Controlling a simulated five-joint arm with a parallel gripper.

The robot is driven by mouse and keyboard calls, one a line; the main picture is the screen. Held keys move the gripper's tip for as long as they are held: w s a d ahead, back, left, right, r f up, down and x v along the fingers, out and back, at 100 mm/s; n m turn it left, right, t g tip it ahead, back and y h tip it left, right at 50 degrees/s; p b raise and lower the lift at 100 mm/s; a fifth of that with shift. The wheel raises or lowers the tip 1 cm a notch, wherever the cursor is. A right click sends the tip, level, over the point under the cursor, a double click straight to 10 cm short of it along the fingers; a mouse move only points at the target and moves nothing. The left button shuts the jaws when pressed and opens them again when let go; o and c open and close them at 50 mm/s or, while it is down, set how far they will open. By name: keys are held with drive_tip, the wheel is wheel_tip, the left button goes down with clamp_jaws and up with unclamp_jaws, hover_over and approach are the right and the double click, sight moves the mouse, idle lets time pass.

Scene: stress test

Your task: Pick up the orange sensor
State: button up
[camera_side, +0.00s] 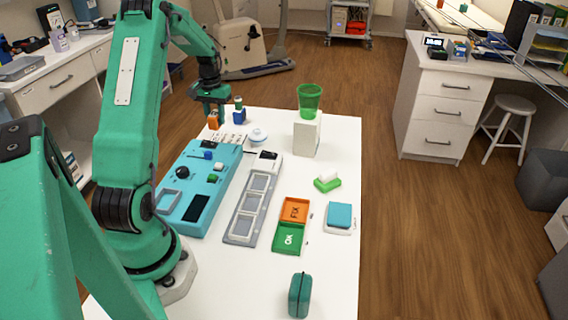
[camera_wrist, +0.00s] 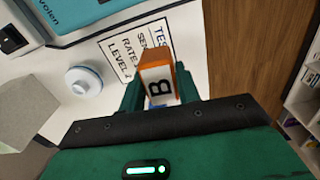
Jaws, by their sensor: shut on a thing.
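The orange sensor (camera_wrist: 157,60) is a small block with a white face marked "B". In the wrist view it sits between the two green fingers of my gripper (camera_wrist: 160,92), which is shut on it. In the side view the orange sensor (camera_side: 213,121) shows just under my gripper (camera_side: 210,104), at the far left corner of the white table (camera_side: 335,215). I cannot tell whether it touches the table. A printed sheet (camera_wrist: 122,58) marked "TEST", "RATE" and "LEVEL" lies behind it in the wrist view.
A white round knob-like item (camera_side: 258,136), a teal device (camera_side: 190,205) and a white box (camera_side: 307,135) with a green cup (camera_side: 310,98) stand nearer.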

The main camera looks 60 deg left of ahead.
drive_tip(key=w+d+r, duration=0.4)
drive_tip(key=d+r, duration=0.2)
drive_tip(key=d, duration=0.5)
drive_tip(key=shift+r, duration=0.3)
